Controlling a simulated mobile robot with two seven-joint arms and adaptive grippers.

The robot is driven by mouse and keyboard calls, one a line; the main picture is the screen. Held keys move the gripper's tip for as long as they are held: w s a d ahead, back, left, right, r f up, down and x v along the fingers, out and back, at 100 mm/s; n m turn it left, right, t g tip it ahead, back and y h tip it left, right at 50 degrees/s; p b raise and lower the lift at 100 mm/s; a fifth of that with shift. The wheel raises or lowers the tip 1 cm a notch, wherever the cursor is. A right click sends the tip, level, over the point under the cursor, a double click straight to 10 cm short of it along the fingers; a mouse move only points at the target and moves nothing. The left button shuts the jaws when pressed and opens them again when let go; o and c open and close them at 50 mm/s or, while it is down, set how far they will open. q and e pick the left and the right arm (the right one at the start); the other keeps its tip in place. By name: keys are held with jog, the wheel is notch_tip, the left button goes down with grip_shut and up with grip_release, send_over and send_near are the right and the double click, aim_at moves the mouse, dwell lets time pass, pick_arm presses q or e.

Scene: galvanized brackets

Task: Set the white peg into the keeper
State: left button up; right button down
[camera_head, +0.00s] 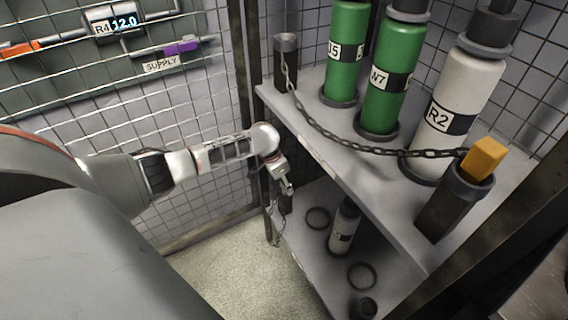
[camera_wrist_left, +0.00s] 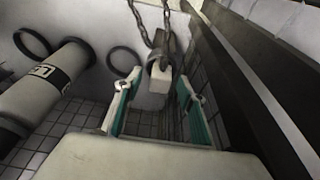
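The white peg (camera_wrist_left: 153,92) hangs on a chain (camera_wrist_left: 158,22) in the left wrist view. My left gripper (camera_wrist_left: 158,86) has its teal-padded fingers on either side of the peg, with visible gaps; it looks open around it. In the head view my left gripper (camera_head: 284,184) is at the left front corner of the lower shelf, where the peg is hard to make out. A dark round cup (camera_head: 363,308) at the bottom of the lower shelf looks like the keeper; its opening is partly cut off. My right gripper is not in view.
The upper shelf (camera_head: 300,140) carries green cylinders (camera_head: 382,95) and a white R2 cylinder (camera_head: 465,85) behind a chain (camera_head: 350,145). An orange peg (camera_head: 485,158) sits in a dark holder (camera_head: 448,205). The lower shelf has a small cylinder (camera_head: 344,228) and empty rings (camera_head: 361,276).

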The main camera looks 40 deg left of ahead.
pick_arm(q)
jog(key=v, duration=0.7)
jog(key=shift+r, duration=0.25)
dwell(0.3)
